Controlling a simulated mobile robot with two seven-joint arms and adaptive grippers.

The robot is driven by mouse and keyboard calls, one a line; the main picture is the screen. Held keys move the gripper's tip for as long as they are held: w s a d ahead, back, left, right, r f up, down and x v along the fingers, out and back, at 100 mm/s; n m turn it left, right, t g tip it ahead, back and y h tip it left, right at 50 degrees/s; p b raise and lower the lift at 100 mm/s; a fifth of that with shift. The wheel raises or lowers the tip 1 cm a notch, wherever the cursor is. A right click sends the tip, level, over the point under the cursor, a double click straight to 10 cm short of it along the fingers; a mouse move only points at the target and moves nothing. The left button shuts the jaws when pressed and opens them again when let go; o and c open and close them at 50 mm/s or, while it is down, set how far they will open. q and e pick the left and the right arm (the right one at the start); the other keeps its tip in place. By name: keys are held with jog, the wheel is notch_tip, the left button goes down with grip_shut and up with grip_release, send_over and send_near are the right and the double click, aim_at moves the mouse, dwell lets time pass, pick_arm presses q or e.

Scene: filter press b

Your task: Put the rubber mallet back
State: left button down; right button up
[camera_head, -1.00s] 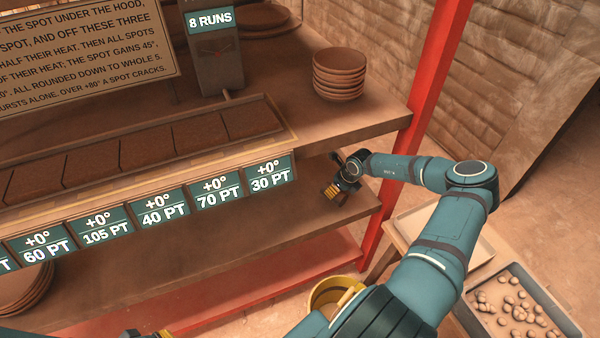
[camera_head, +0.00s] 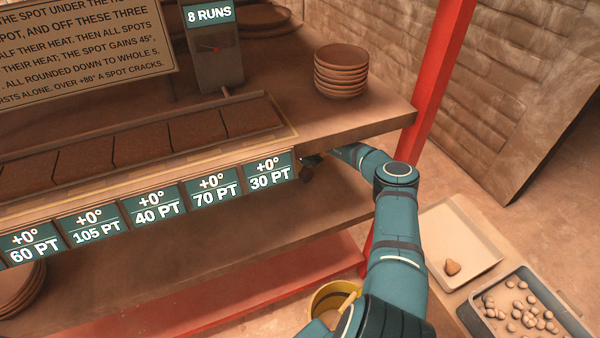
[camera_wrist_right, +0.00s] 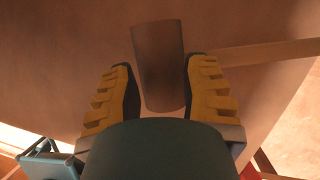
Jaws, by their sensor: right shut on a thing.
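My right gripper (camera_wrist_right: 159,68) is shut on a dark brown, rounded piece, which I take to be the rubber mallet (camera_wrist_right: 162,58). The yellow ribbed fingers stand on either side of it in the right wrist view. In the head view my right gripper (camera_head: 309,160) is beneath the upper shelf, just right of the 30 PT label, and mostly hidden by the shelf edge. A small brown end of the held piece (camera_head: 306,174) shows below it. The rest of the mallet is hidden. My left gripper is not in view.
The upper shelf (camera_head: 350,130) carries a stack of brown plates (camera_head: 341,72). The lower shelf (camera_head: 250,222) has bare room. A red post (camera_head: 437,75) stands close to my right arm. A yellow bucket (camera_head: 330,300), a pale tray (camera_head: 465,240) and a tray of lumps (camera_head: 495,318) stand right.

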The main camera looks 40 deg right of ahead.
jog(key=shift+w, duration=0.4)
jog(key=shift+w+f, duration=0.1)
jog(key=shift+f, duration=0.2)
notch_tip(320, 180, down, 3)
jog(key=shift+r+b, duration=0.1)
jog(key=shift+b, duration=0.5)
jog(key=o, duration=1.3)
